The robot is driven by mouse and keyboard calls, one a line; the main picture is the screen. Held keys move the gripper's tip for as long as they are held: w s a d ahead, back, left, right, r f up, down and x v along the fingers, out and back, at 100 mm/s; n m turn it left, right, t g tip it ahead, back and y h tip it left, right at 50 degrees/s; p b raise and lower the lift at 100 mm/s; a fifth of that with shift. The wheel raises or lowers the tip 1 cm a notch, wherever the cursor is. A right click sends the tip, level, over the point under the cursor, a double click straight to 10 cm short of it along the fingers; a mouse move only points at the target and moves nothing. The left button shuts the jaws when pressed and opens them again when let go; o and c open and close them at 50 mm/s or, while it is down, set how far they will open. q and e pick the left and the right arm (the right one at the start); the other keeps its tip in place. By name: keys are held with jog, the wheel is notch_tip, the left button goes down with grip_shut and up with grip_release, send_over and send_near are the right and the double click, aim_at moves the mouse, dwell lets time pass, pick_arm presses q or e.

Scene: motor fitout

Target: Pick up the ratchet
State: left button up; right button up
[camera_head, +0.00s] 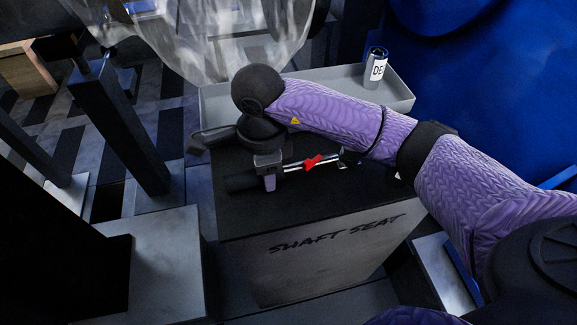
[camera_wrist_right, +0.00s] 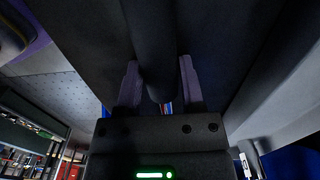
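The ratchet (camera_head: 312,162) lies on the dark top of the block marked SHAFT SEAT. It has a dark handle at the left, a chrome shaft and a red part at the right. My right gripper (camera_head: 269,180) points down over it, by the inner end of the handle. In the right wrist view the dark handle (camera_wrist_right: 155,50) runs between the two purple fingers of my right gripper (camera_wrist_right: 159,75) and nearly fills the gap. Whether the fingers press on it cannot be told. My left gripper is in neither view.
The SHAFT SEAT block (camera_head: 320,245) stands in the middle. Behind it is a grey tray (camera_head: 398,104) with a labelled can (camera_head: 375,68) at its right end. A dark post (camera_head: 120,130) stands at the left. A large blue surface (camera_head: 480,90) is at the right.

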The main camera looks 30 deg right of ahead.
grip_shut()
dwell(0.8)
dwell(0.4)
